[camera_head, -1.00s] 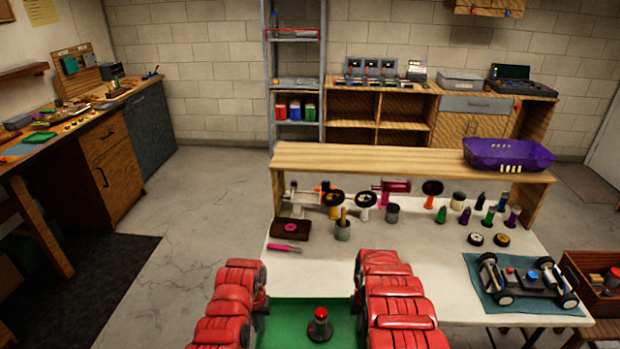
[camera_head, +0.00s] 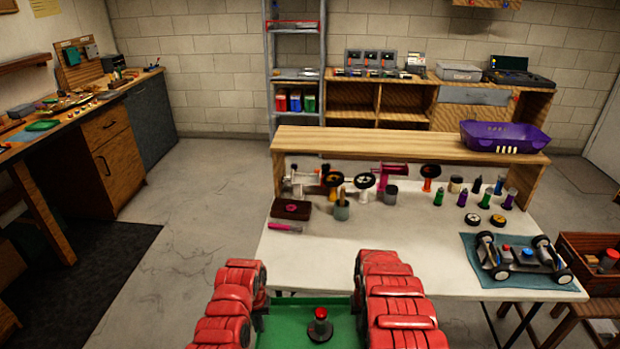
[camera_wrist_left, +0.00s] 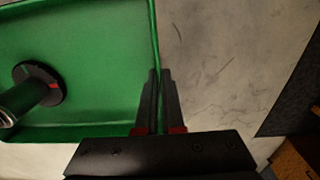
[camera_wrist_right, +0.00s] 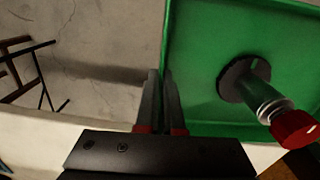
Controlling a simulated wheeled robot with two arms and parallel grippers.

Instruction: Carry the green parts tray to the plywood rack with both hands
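The green parts tray (camera_head: 290,327) is at the bottom of the head view, close in front of me and held between my two hands. A dark post with a red knob and round base (camera_head: 320,326) stands in it. My left gripper (camera_wrist_left: 160,78) is shut on one side wall of the tray. My right gripper (camera_wrist_right: 161,78) is shut on the opposite wall. The tray looks roughly level; its near edge is out of the head view. A wooden rack (camera_head: 380,140) with a plank top stands along the back of the white table, with a purple bin (camera_head: 505,138) at its right end.
The white table (camera_head: 400,262) ahead holds spools, bottles, small wheels and an RC car chassis (camera_head: 520,257) on a blue mat. A wooden box (camera_head: 590,262) stands at right. The rack top left of the purple bin is bare. Floor (camera_head: 190,230) at left is open.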

